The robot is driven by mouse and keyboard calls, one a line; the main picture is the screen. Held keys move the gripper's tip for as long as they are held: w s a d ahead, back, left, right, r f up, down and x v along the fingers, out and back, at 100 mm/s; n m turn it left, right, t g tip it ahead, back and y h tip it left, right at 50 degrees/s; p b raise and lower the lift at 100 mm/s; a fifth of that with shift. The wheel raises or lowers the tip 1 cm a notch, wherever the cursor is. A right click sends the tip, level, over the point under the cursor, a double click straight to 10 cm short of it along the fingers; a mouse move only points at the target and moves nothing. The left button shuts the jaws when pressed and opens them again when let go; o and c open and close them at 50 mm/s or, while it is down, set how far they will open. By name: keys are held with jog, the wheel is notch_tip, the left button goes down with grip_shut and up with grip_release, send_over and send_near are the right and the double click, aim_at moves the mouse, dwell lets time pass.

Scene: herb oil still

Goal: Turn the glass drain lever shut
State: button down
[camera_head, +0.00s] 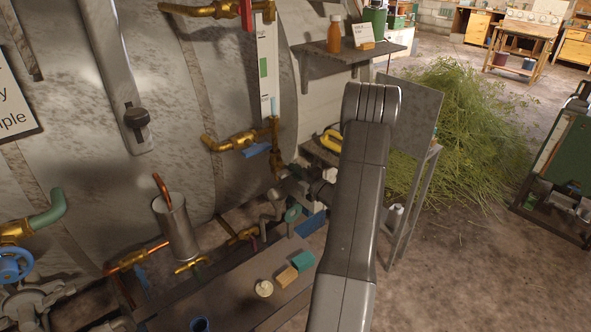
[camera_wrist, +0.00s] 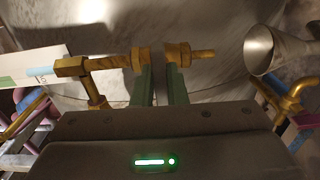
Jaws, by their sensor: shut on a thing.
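The sight glass (camera_head: 274,60) stands upright on the tank with a brass fitting (camera_head: 275,130) at its foot; in the wrist view its scale (camera_wrist: 35,76) lies at the left. The brass drain valve (camera_wrist: 140,58) runs from that foot to a short outlet (camera_wrist: 204,54). My gripper (camera_wrist: 161,72) has its two green fingers at the valve body, closed on the glass drain lever there. The lever itself is mostly hidden by the fingers, so its angle cannot be told. In the head view my gripper (camera_head: 285,176) is small and dark below the sight glass.
A brass valve with a blue handle (camera_head: 256,150) sits just left of the sight glass foot. A metal cup (camera_head: 176,228) and a bench (camera_head: 235,285) with small blocks are below. A shelf (camera_head: 350,55) with an orange bottle (camera_head: 334,35) is above right. A metal funnel (camera_wrist: 262,48) is near.

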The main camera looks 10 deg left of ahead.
jog(key=shift+f, duration=0.1)
dwell(0.5)
jog(key=c, duration=1.5)
grip_release()
jog(key=shift+o, duration=0.2)
jog(key=shift+d, duration=0.1)
jog(key=b+v, duration=0.2)
jog(key=v, duration=1.1)
jog(key=shift+s+d, duration=0.25)
jog(key=shift+s, duration=0.05)
